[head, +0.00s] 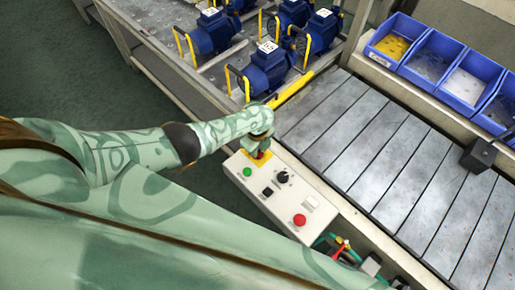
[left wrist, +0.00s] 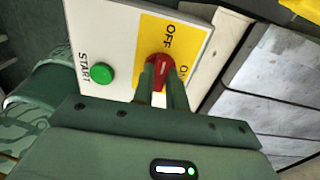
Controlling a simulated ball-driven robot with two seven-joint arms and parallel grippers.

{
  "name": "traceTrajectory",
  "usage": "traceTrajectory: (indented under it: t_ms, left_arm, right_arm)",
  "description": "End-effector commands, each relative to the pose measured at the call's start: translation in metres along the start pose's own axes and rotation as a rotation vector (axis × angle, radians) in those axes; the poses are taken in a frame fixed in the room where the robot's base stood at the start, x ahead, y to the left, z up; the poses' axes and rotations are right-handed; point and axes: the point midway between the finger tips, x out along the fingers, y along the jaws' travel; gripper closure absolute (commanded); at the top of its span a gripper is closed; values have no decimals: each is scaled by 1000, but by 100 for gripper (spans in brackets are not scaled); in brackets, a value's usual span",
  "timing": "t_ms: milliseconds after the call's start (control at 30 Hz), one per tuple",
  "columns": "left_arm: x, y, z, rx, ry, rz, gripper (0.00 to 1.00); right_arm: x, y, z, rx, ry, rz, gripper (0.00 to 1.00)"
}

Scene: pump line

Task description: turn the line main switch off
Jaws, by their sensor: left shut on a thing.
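The line main switch is a red rotary knob (left wrist: 158,62) on a yellow plate (left wrist: 205,62) marked OFF and ON, seen in the left wrist view. The yellow plate also shows in the head view (head: 263,165), at the far end of a pale control panel (head: 237,165). My left gripper (left wrist: 163,78) is shut on the red knob, with a finger on either side of it. In the head view my left gripper (head: 259,147) hides most of the knob. I cannot tell for sure which label the knob points at. My right gripper is not in view.
The panel carries a green START button (left wrist: 98,74) beside the plate, a black knob (head: 282,177) and a red button (head: 299,219). A slatted conveyor (head: 385,150) lies right, with blue bins (head: 430,56) behind. Blue pumps (head: 265,75) stand at the back.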

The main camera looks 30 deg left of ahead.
Motion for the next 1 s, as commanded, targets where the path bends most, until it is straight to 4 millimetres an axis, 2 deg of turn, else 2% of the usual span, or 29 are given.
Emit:
traceTrajectory:
  t_ms: [300,333,400,667,767,867,1000]
  left_arm:
    - [0,0,0,-5,0,-1,100]
    - [0,0,0,-5,0,-1,83]
    - [0,0,0,-4,0,-1,64]
    - [0,0,0,-3,0,-1,64]
    - [-6,0,0,-3,0,-1,64]
    - [-23,-1,0,-3,0,-3,64]
    - [-61,-1,1,-1,-1,-4,64]
  right_arm:
    - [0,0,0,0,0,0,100]
    - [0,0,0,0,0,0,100]
    - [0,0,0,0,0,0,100]
    - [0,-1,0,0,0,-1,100]
    - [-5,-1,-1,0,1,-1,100]
    - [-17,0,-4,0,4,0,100]
    - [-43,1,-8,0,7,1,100]
